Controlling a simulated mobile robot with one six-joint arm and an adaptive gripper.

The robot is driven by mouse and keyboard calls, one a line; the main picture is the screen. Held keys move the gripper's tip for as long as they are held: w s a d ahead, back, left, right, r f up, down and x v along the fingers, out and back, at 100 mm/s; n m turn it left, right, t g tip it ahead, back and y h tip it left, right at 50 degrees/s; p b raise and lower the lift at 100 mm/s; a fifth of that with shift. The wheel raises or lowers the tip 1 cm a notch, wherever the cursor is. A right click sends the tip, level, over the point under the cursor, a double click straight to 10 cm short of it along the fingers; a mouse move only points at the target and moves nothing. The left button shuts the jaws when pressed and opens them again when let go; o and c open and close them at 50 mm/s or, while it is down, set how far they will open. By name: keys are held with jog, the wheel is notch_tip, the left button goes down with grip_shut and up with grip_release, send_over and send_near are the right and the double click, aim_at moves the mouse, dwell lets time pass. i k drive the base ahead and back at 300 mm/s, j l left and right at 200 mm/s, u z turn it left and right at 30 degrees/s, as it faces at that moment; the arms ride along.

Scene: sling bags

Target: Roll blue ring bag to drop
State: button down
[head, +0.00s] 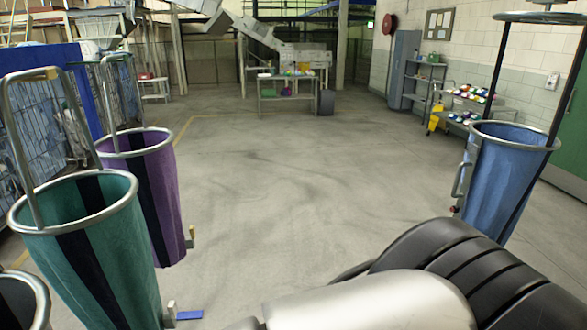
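The blue ring bag (495,185) stands at the right, upright, with a grey metal ring (512,128) around its open top. A bent metal handle shows on its left side. Dark rods rise beside it to a dark hoop (548,18) at the top right; I cannot tell how they join the bag. Its lower end is hidden behind my silver and black arm parts, which fill the bottom right. I cannot tell whether they touch the bag. My gripper's fingers do not show. No drop place can be made out with certainty.
Green (95,255) and purple (150,190) ring bags stand at the left, with another rim at the bottom-left corner. A small blue piece (190,314) lies on the floor. The middle floor is clear. Tables (287,95) stand at the back; shelves (425,85) line the right wall.

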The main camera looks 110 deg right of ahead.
aim_at(501, 168)
jog(key=z, duration=5.05)
jog(key=i+j+z, duration=0.15)
jog(key=i, duration=0.45)
jog(key=i+j+z, duration=0.15)
jog(key=i, duration=0.5)
jog(key=i+j+z, duration=0.15)
jog(key=i+j, duration=0.25)
jog(key=i, duration=0.15)
jog(key=i+j+z, duration=0.15)
jog(key=i+j, duration=0.25)
jog(key=i, duration=0.2)
jog(key=i+j+z, duration=0.15)
jog(key=i+j, duration=0.25)
jog(key=i, duration=0.15)
